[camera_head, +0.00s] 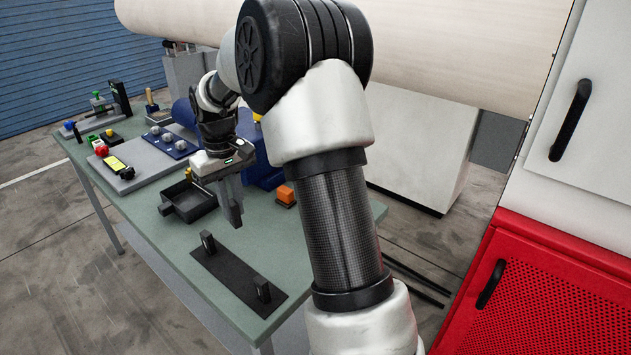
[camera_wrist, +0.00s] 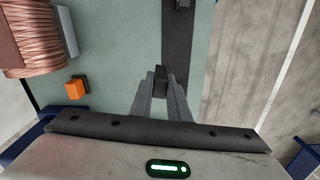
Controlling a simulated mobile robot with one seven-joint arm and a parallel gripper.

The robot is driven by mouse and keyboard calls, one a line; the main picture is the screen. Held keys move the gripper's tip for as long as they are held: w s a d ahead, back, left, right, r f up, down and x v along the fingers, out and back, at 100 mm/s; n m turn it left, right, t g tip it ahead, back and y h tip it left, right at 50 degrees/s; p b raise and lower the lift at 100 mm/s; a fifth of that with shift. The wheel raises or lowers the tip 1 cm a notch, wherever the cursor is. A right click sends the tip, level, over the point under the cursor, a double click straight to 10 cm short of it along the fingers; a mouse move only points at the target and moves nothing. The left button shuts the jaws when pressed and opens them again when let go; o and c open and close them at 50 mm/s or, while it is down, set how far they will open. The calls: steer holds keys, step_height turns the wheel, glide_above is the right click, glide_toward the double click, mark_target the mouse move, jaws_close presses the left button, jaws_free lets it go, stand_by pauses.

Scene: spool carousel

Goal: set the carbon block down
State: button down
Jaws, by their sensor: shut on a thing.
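My gripper (camera_wrist: 161,88) is shut on a small dark block, the carbon block (camera_wrist: 161,78), which sits between the fingertips in the wrist view. In the head view my gripper (camera_head: 233,208) points down over the green table, between a black tray and a long black strip (camera_head: 232,278) with two upright dark posts. The strip also shows in the wrist view (camera_wrist: 178,50), beside and beyond the block.
A shallow black tray (camera_head: 189,202) and an orange block (camera_head: 284,195) lie near my gripper. A copper-wound spool (camera_wrist: 32,38) shows in the wrist view. Several small fixtures fill the far left of the table (camera_head: 150,238). A red cabinet (camera_head: 545,290) stands at right.

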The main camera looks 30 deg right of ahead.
steer(key=w+d+r+m+p, duration=0.1)
steer(key=d+r+m+p, duration=0.15)
steer(key=d+r, duration=0.75)
steer(key=w+d+r+m+p, duration=0.15)
steer(key=d+m, duration=0.25)
steer(key=d, duration=1.3)
steer(key=shift+m, duration=0.35)
steer(key=shift+s+d+f, duration=0.1)
steer(key=shift+d+f, duration=0.15)
steer(key=shift+f, duration=1.2)
steer(key=shift+s+d+f, duration=0.1)
steer(key=shift+d+f, duration=0.1)
steer(key=shift+f, duration=1.25)
steer(key=shift+s+d+f, duration=0.1)
steer(key=shift+d+f, duration=0.15)
steer(key=shift+f, duration=1.2)
steer(key=shift+f, duration=0.15)
steer(key=c, duration=1.7)
jaws_free()
